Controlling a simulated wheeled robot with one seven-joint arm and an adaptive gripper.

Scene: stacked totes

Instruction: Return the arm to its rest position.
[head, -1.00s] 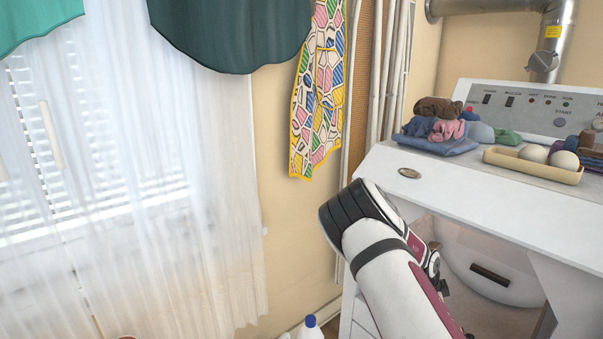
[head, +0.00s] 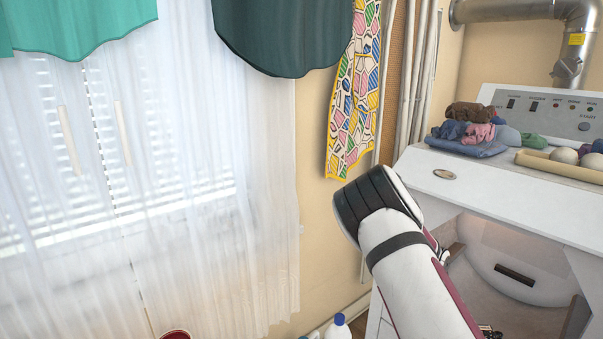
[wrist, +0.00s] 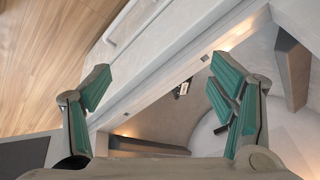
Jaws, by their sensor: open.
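My arm stands at the lower right of the head view, in front of a white machine (head: 520,205) with an open front. My gripper (wrist: 162,95) shows in the wrist view with its two green-padded fingers spread wide and nothing between them. Beyond the fingers are the machine's pale front edge and its open cavity, with a small dark item (wrist: 182,88) inside. I cannot tell what that item is. In the head view my gripper's fingers are hidden or too small to make out.
Folded cloths (head: 470,135) and a tray (head: 560,164) with pale balls sit on the machine's top. White bottles (head: 338,328) and a red container (head: 176,335) stand low at the bottom edge. Sheer curtains (head: 215,240) hang at left. Wooden floor (wrist: 40,50) shows in the wrist view.

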